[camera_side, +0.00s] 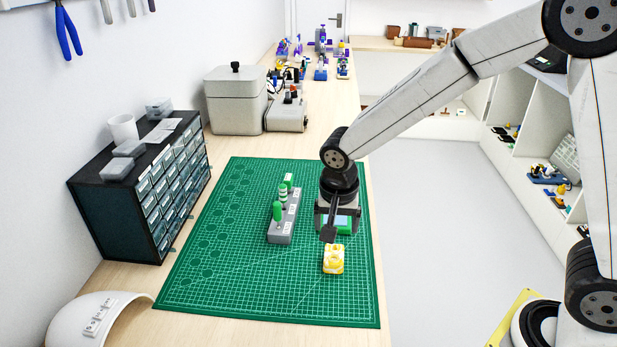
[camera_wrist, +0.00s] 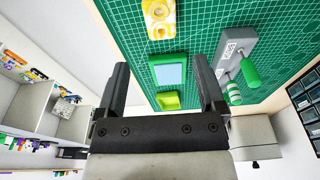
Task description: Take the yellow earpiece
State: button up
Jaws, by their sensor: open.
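The yellow earpiece (camera_side: 333,260) is a small, blocky yellow and white piece lying on the green cutting mat (camera_side: 240,300), near its right edge. In the wrist view the earpiece (camera_wrist: 158,18) shows at the top edge, partly cut off, beyond my fingertips. My gripper (camera_side: 329,233) points down just behind the earpiece in the side view, apart from it. In the wrist view my gripper (camera_wrist: 161,66) has its two fingers spread, with nothing held. Between them shows a green block with a pale blue face (camera_wrist: 169,73), partly hidden behind my gripper in the side view.
A grey stand (camera_side: 282,228) with green-handled tools stands left of my gripper. A yellow-green piece (camera_wrist: 168,100) lies near the green block. A drawer cabinet (camera_side: 145,185) and a grey box (camera_side: 236,100) stand farther left. The mat's front left is clear.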

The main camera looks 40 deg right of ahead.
aim_at(334, 254)
jog(key=shift+f, duration=0.15)
jog(key=shift+w+d+f, duration=0.2)
jog(key=shift+f, duration=1.4)
jog(key=shift+w+d+f, duration=0.15)
jog(key=shift+f, duration=1.45)
jog(key=shift+w+d+f, duration=0.2)
jog(key=shift+f, duration=1.4)
jog(key=shift+c, duration=0.2)
grip_shut()
jog(key=shift+r, duration=1.65)
jog(key=shift+r, duration=2.35)
